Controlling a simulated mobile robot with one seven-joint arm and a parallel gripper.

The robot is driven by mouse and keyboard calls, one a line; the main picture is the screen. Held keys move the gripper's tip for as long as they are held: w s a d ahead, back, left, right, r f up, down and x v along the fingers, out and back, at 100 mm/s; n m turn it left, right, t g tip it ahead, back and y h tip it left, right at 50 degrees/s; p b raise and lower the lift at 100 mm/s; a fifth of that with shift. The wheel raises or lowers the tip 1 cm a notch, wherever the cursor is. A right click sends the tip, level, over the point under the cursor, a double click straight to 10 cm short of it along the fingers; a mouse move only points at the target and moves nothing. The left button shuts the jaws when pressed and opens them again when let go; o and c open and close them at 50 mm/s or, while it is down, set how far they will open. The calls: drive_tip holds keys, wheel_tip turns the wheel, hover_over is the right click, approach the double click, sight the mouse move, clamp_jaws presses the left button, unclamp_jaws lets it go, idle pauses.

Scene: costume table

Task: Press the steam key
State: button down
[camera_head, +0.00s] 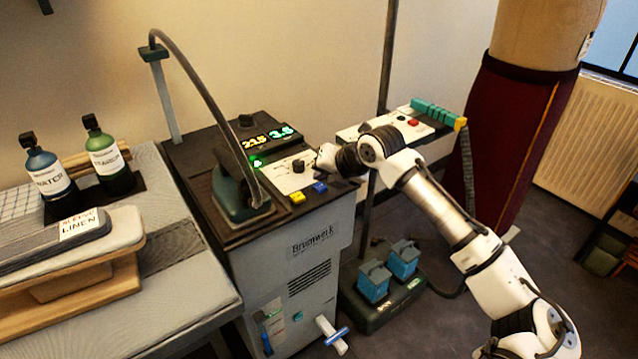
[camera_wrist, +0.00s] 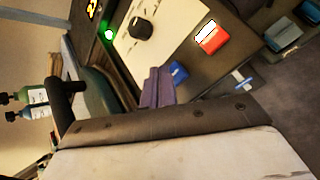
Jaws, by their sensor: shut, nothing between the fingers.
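The Brunwerk steam station (camera_head: 320,232) has a control panel on top with several coloured keys. A yellow key (camera_head: 297,197) and a blue key (camera_head: 320,187) sit at its front edge. In the wrist view, the blue key (camera_wrist: 178,73) is beside my fingers, and a red key (camera_wrist: 210,38) with a white label lies farther right. I cannot read which key is marked steam. My gripper (camera_head: 326,158) is over the right part of the panel, shut and empty. In the wrist view, my gripper (camera_wrist: 159,72) has its fingers together, close to the blue key; contact cannot be told.
A black knob (camera_head: 298,166) and lit displays (camera_head: 270,136) are on the panel. An iron (camera_head: 240,195) with an arched hose stands left of it. Bottles (camera_head: 108,160) and a pressing board (camera_head: 75,250) are farther left. A dress form (camera_head: 515,120) stands right.

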sight(323, 188)
drive_tip(key=shift+r, duration=0.3)
wheel_tip(323, 188, up, 6)
drive_tip(key=p, duration=0.3)
drive_tip(key=shift+f+p, duration=0.1)
drive_tip(key=shift+p, duration=0.25)
